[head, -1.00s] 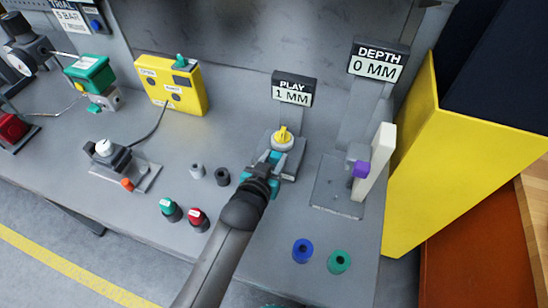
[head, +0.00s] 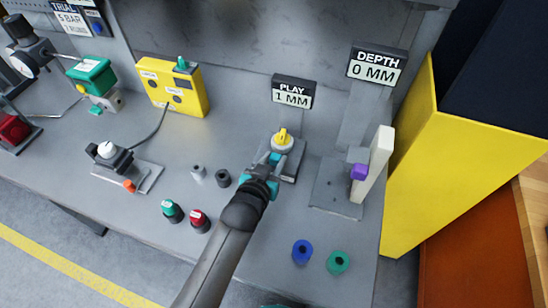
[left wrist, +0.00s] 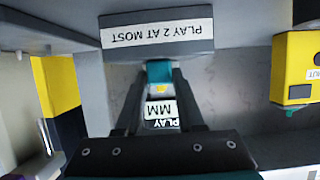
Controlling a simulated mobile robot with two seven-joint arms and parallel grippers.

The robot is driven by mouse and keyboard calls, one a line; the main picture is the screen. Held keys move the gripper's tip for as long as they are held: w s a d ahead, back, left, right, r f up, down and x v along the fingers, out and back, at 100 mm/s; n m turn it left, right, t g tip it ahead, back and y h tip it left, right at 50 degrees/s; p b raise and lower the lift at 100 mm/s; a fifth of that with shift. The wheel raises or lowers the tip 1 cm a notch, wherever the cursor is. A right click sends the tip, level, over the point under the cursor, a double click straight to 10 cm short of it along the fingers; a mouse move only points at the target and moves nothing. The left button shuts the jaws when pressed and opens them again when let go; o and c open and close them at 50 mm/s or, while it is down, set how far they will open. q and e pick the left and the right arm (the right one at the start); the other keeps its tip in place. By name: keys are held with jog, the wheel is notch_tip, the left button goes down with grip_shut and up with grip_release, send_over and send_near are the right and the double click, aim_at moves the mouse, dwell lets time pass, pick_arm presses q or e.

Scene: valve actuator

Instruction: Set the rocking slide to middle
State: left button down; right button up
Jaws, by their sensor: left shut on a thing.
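The rocking slide appears to be the small teal block, seen in the left wrist view (left wrist: 160,72) between my fingertips, against a grey block labelled "PLAY 2 AT MOST" (left wrist: 157,35). In the head view my left gripper (head: 270,160) reaches the grey fixture (head: 291,165) just below its yellow knob (head: 282,140). The gripper is shut on the teal block; the fingers partly hide it in the head view. The play display (head: 292,92) behind reads 1 MM. The slide's exact position cannot be told.
To the right stands a plate with a white upright and purple block (head: 359,172), its depth display (head: 376,67) reading 0 MM. Blue (head: 302,251) and green (head: 338,262) rings lie in front. Green (head: 171,211) and red (head: 200,219) knobs stand left of my arm.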

pick_arm(q)
jog(key=c, duration=0.5)
grip_release()
jog(key=shift+s+a, duration=0.1)
jog(key=p+v, duration=0.2)
jog(key=v, duration=1.3)
